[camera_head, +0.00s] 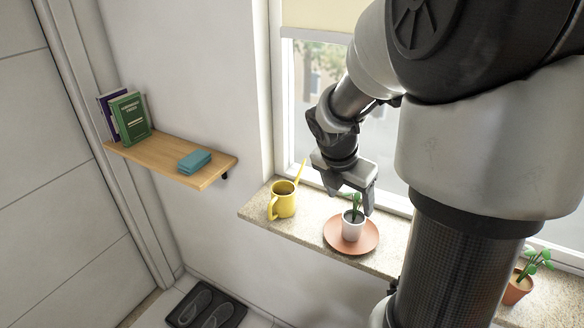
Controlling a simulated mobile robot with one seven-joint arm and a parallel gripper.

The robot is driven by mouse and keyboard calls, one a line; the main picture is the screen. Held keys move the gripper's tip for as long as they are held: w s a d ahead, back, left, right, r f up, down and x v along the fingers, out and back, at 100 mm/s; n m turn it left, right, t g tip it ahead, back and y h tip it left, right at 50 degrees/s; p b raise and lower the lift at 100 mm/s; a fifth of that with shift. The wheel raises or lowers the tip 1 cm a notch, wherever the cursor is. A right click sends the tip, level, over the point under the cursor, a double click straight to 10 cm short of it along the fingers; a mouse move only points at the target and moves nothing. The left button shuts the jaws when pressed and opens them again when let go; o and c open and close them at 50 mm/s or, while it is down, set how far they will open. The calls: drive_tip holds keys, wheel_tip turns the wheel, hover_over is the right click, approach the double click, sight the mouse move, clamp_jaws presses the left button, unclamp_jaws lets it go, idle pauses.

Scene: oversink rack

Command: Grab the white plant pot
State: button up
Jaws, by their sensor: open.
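The white plant pot (352,230) stands upright on a terracotta saucer (332,235) on the stone window sill. A small green plant (354,205) grows out of it. My gripper (350,200) hangs just above the pot, pointing down, with its fingers apart around or close beside the plant's leaves. It is open and holds nothing. The gap between the fingertips and the pot's rim is hard to judge from this angle.
A yellow watering can (284,204) stands left of the saucer on the sill (300,230). A terracotta pot with a plant (518,287) stands at the far right. A wooden shelf (160,154) with books (131,116) and a teal item (194,161) is on the left wall. Window glass is behind.

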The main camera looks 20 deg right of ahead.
sight(353, 218)
drive_tip(key=x, duration=0.5)
drive_tip(key=shift+b, duration=0.35)
drive_tip(key=x, duration=0.1)
drive_tip(key=b+x, duration=0.1)
drive_tip(key=x, duration=0.2)
drive_tip(key=shift+s+f, duration=0.1)
drive_tip(key=shift+s, duration=0.2)
drive_tip(key=shift+w+d+f, duration=0.15)
drive_tip(key=shift+f, duration=0.3)
drive_tip(key=c, duration=1.2)
